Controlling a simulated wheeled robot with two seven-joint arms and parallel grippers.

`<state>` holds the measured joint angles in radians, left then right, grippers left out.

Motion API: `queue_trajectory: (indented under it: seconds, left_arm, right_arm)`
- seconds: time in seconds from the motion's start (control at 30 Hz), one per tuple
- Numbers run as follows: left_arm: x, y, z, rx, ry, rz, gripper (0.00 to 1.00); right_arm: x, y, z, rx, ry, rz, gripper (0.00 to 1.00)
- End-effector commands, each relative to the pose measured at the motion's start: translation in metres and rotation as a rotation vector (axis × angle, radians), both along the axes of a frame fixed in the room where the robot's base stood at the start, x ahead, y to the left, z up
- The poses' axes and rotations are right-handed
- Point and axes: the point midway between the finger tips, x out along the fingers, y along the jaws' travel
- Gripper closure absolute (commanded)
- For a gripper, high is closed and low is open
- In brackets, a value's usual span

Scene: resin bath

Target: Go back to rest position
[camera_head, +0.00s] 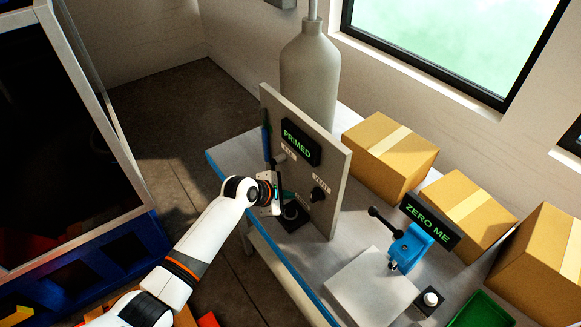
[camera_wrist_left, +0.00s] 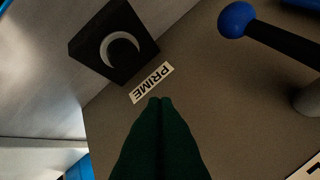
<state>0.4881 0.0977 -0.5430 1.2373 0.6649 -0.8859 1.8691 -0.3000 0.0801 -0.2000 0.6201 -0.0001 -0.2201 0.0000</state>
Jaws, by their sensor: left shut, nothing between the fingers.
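My left gripper (camera_head: 277,196) is in front of the upright grey panel (camera_head: 334,180) on the bench. Its dark green fingers (camera_wrist_left: 160,135) are shut with nothing between them, and in the left wrist view their tips lie just below the PRIME label (camera_wrist_left: 151,82). The panel carries a display reading PRIMED (camera_head: 300,142) and a dark knob (camera_head: 318,194). A black block with a round recess (camera_wrist_left: 115,43) shows near the fingers. A lever with a blue ball end (camera_wrist_left: 237,19) is at the upper right of the wrist view. My right gripper is not in view.
A grey bottle-shaped tank (camera_head: 309,75) stands behind the panel. Cardboard boxes (camera_head: 390,155) line the wall. A blue device (camera_head: 409,247) with a ZERO ME display (camera_head: 430,221) stands right of the panel, near a pale plate (camera_head: 370,290) and a green tray (camera_head: 482,312).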

Motion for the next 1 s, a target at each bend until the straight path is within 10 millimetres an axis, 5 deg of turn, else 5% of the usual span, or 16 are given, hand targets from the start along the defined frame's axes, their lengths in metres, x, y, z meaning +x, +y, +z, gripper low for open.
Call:
queue_trajectory:
  seconds: [0.27, 0.47, 0.7, 1.0]
  left_arm:
    - [-0.019, 0.001, -0.007, 0.046, -0.031, -0.068, 1.00]
    - [-0.107, 0.025, -0.024, 0.314, -0.204, -0.406, 1.00]
    - [-0.218, 0.096, -0.019, 0.718, -0.361, -0.851, 1.00]
    - [-0.295, 0.155, 0.004, 0.972, -0.375, -1.180, 1.00]
  right_arm:
    - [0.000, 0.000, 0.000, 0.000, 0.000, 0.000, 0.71]
    - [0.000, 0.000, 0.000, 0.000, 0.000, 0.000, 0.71]
    - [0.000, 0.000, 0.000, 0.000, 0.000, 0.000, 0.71]
    - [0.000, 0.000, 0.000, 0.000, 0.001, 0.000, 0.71]
